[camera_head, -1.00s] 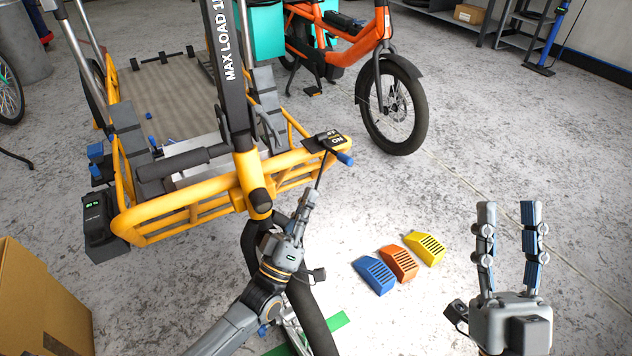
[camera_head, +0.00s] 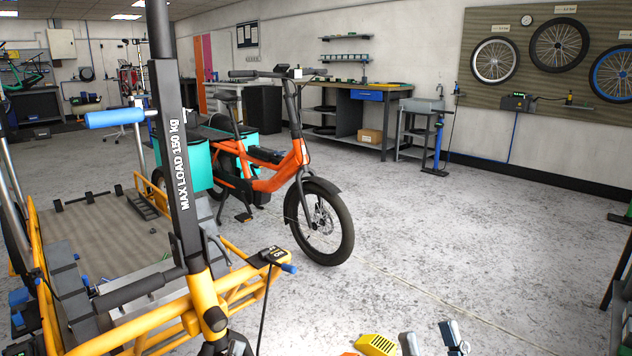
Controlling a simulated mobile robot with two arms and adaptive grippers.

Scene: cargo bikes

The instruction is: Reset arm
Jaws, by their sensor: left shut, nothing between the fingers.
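Only the tips of my right gripper's two fingers (camera_head: 430,342) show, at the bottom edge right of centre. They are grey, one with a blue side, and stand apart with nothing visible between them. The rest of my right gripper is below the frame. My left gripper and arm are not in view.
A yellow cargo bike (camera_head: 191,286) with a dark "MAX LOAD" post fills the left. An orange bike (camera_head: 277,172) stands behind it. A yellow wedge-shaped block (camera_head: 376,344) is at the bottom, left of my right fingers. The floor (camera_head: 450,240) right of the bikes is clear.

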